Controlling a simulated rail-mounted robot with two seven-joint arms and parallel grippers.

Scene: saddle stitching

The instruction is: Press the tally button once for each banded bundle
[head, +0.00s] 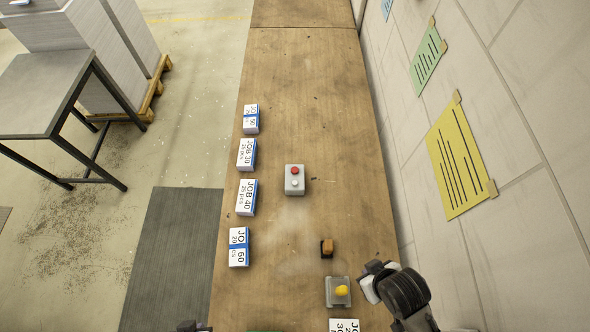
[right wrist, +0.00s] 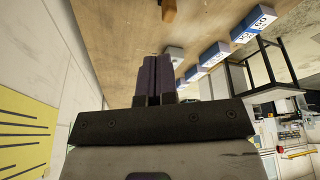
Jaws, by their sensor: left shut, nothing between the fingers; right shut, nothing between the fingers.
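A grey box with a red button and a white button (head: 294,180) stands mid-table; I take it as the tally box. Several white bundles with blue marks line the left table edge. On the far bundle (head: 251,118) and the near JO 60 bundle (head: 239,247) a blue band crosses the label. The JOB 30 (head: 247,154) and JOB 40 (head: 246,197) bundles show blue only along the right side. My left gripper (head: 194,327) barely shows at the bottom edge. My right gripper (right wrist: 159,75) is shut and empty, near the wall; its fingertips are unclear in the head view.
A brown block (head: 327,248) and a grey plate with a yellow knob (head: 338,291) lie near right. A white labelled item (head: 344,325) is cut off at the bottom. The wall with a yellow sheet (head: 458,160) bounds the right. The table (head: 300,90) is clear beyond the box.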

